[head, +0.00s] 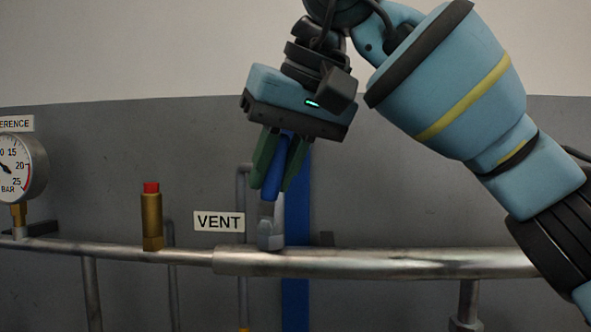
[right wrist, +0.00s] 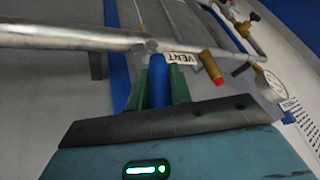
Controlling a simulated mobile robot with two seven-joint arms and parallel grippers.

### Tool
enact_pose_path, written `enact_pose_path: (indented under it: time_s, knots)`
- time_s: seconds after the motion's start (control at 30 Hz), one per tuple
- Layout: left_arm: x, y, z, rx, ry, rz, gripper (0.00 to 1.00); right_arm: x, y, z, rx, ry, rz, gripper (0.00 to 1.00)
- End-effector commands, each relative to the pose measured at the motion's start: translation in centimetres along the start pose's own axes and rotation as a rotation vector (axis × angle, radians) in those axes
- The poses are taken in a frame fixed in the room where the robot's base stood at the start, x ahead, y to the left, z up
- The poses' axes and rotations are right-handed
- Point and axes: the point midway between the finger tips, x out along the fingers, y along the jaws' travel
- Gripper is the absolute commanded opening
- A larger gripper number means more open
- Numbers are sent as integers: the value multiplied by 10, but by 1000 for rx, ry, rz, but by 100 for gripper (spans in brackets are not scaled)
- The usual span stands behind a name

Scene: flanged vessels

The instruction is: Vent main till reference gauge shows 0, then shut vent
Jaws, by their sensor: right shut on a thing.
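My right gripper (head: 276,188) comes down from above and is shut on the blue vent handle (head: 276,172). Its green fingers lie on either side of the handle. The handle stands nearly upright, tilted slightly, above the grey vent valve (head: 270,232) on the main pipe. The right wrist view also shows the blue handle (right wrist: 157,80) between the fingers. The reference gauge (head: 20,168) is cut off by the left edge of the head view. Its scale shows 15, 20, 25 and BAR; the needle's exact reading cannot be told. My left gripper is not in view.
The main pipe (head: 400,263) runs across the head view. A brass fitting with a red cap (head: 151,215) stands on it between gauge and valve. The VENT sign (head: 218,222) is left of the valve. A blue post (head: 297,210) and grey wall panel are behind.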

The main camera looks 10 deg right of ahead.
Motion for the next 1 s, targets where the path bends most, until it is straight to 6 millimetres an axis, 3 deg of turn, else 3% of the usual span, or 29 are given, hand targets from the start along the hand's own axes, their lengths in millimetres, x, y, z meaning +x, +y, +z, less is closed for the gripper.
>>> enact_pose_path:
  time_s: [0.4,0.97,1.0]
  knots:
    - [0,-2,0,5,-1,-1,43,0,-6,-3,-57,-103,147,0]
    - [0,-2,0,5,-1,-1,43,0,-6,-3,-70,-119,168,0]
    - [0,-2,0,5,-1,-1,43,0,-6,-3,-70,-119,168,25]
